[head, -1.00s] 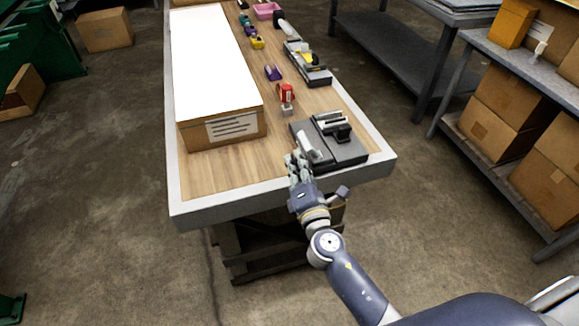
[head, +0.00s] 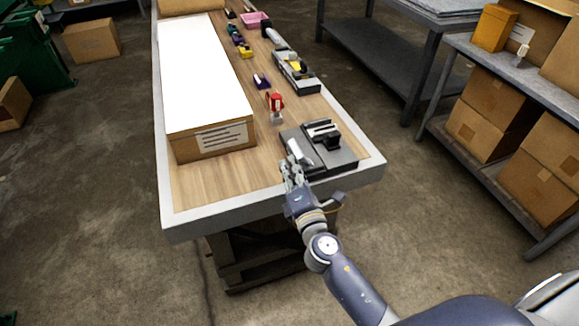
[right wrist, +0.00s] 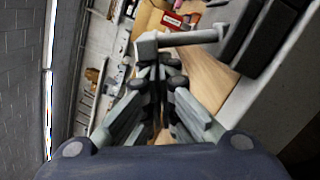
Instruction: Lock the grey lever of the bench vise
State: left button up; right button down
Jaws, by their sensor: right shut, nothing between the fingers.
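The bench vise (head: 340,158) is a dark block with black jaws at the near right corner of the workbench. Its light grey lever (head: 299,152) shows on the vise's left side. In the right wrist view the lever (right wrist: 188,38) is a grey bar with a thicker end, lying across just beyond my fingertips. My right gripper (head: 290,174) is shut and empty beside the lever, at the vise's near left. Its fingers (right wrist: 160,78) are together in the right wrist view. Whether they touch the lever I cannot tell. My left gripper is not in view.
A long carton with a white top (head: 203,75) fills the bench's left side. Behind the vise stand a red item (head: 276,101), a grey tool tray (head: 296,72) and a pink bin (head: 256,19). Bare wood lies left of the vise. Shelves with cartons (head: 480,130) stand at right.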

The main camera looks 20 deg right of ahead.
jog(key=shift+d+r, duration=0.1)
jog(key=shift+d+r+m+p, duration=0.35)
jog(key=shift+d+r+m, duration=0.1)
jog(key=shift+m, duration=0.35)
jog(key=shift+d+r+m+p, duration=0.35)
jog(key=shift+r+m, duration=0.05)
jog(key=shift+m, duration=0.4)
jog(key=d+r+m+p, duration=0.1)
jog(key=m, duration=0.1)
jog(key=shift+d+m, duration=0.3)
jog(key=shift+d, duration=0.1)
jog(key=d+m+p, duration=0.1)
jog(key=m, duration=0.1)
jog(key=shift+w+d+r+m+g+p, duration=0.1)
jog(key=shift+d+r+m+g+p, duration=0.2)
jog(key=shift+d+p, duration=0.1)
jog(key=shift+d+f+m+p, duration=0.15)
jog(key=shift+d+m+p, duration=0.4)
jog(key=shift+d+m, duration=0.5)
jog(key=shift+d, duration=0.15)
